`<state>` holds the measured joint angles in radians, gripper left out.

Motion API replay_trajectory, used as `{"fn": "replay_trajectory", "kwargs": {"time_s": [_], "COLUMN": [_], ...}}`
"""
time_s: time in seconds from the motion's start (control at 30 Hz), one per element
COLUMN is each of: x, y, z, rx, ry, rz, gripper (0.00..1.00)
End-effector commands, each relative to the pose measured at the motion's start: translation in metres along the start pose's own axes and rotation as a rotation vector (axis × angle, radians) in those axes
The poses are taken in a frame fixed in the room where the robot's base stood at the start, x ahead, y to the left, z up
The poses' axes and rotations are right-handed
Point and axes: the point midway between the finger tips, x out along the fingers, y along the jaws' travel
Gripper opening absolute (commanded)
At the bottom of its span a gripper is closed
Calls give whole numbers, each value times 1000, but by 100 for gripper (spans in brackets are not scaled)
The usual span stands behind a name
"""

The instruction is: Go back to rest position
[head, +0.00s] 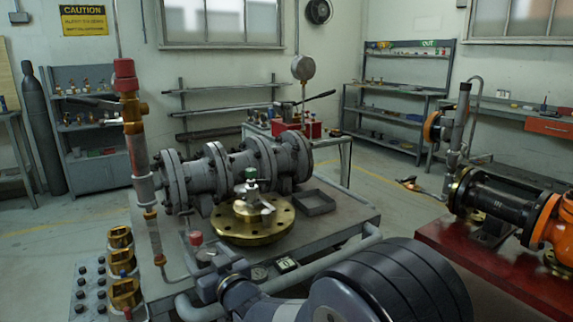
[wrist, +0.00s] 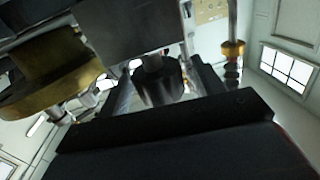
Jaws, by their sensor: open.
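My arm (head: 395,285) crosses the lower middle of the head view and reaches left to the front edge of the steel work table (head: 345,222). Its fingers cannot be made out clearly there. In the wrist view my gripper (wrist: 158,88) is open, with its black body across the lower part. A dark rounded part shows near the fingers; I cannot tell what it belongs to or whether it touches them. A brass flange (head: 252,222) lies on the table, with a small green-topped valve part on it. A brass disc (wrist: 45,75), seen close in the wrist view, looks like this flange.
A grey flanged valve body (head: 225,168) stands behind the flange, with a red-capped vertical pipe (head: 130,130) at its left. A black tray (head: 312,202) lies to the right. Brass fittings (head: 122,265) stand front left. A red bench (head: 500,262) with an orange-black pump stands right.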

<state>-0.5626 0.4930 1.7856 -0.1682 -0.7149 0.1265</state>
Motion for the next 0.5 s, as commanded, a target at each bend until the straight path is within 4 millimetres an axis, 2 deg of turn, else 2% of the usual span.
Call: {"fn": "replay_trajectory", "kwargs": {"time_s": [0.5], "x": [-93], "y": [1], "z": [0], "rx": [1], "ry": [0], "rz": [-2], "gripper": [64]}}
